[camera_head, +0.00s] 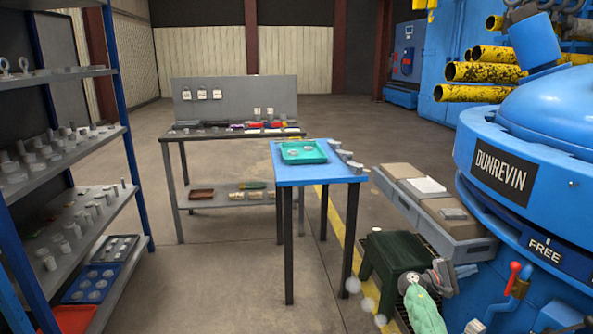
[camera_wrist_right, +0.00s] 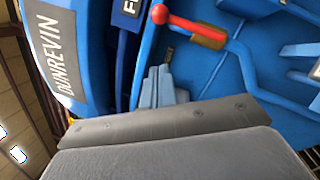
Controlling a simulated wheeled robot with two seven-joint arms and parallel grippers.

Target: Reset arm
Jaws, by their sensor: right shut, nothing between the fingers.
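My right gripper (camera_head: 464,271) is at the lower right in the head view, in front of the blue furnace (camera_head: 545,165) and near the dark green stool (camera_head: 392,250). Its jaws are shut and empty. In the right wrist view the blue-grey fingers (camera_wrist_right: 160,88) stand close together, with the furnace's blue wall behind them. A green covering (camera_head: 425,310) shows on my right arm. My left gripper is not in view.
A red-knobbed lever (camera_head: 514,268) on the furnace stands close to the right gripper; it also shows in the wrist view (camera_wrist_right: 190,28). Grey bins (camera_head: 455,250) stand behind. A blue table (camera_head: 318,174) holds a green tray (camera_head: 302,160). A shelf (camera_head: 60,160) stands left.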

